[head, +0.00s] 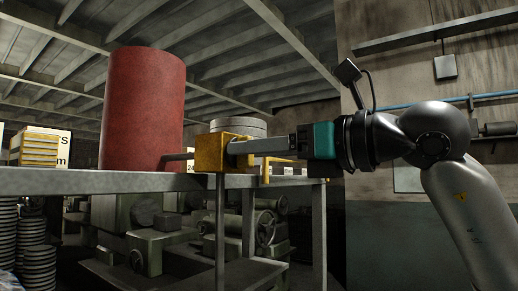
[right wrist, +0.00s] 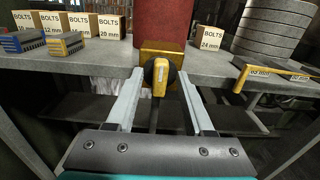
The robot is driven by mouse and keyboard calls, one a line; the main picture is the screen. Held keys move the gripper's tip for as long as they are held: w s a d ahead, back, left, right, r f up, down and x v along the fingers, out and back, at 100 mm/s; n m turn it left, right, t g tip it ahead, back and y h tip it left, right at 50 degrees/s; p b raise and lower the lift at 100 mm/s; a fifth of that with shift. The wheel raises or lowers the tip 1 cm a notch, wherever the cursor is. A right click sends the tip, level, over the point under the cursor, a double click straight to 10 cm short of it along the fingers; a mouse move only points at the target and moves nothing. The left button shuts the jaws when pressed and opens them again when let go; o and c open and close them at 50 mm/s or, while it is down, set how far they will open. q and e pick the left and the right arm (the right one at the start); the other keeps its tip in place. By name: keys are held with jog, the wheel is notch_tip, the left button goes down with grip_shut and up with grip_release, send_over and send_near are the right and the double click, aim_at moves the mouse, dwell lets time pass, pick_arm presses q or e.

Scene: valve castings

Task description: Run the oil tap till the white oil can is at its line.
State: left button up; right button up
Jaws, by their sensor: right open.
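A red drum (head: 143,110) stands on a grey bench, with a short pipe to a yellow tap block (head: 209,153) at the edge. In the right wrist view the tap block (right wrist: 163,48) carries a black round knob with an upright yellow handle (right wrist: 159,78). My right gripper (head: 234,148) is open in front of the tap; in the right wrist view its fingers (right wrist: 160,76) stand either side of the handle, with gaps showing. A thin dark vertical strip (head: 220,225) hangs below the tap; I cannot tell whether it is oil or a rod. The white oil can and my left gripper are not in view.
Labelled bolt boxes (right wrist: 107,26) stand on the bench (right wrist: 95,58), left of the tap, with blue-and-yellow blocks (right wrist: 65,44) nearby. Stacked grey discs (right wrist: 282,25) and a yellow bracket (right wrist: 270,71) are to the right. Green machinery (head: 150,245) stands behind, below bench height.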

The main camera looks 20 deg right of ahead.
jog(key=b+v, duration=0.4)
jog(key=v, duration=1.1)
jog(key=shift+d, duration=0.1)
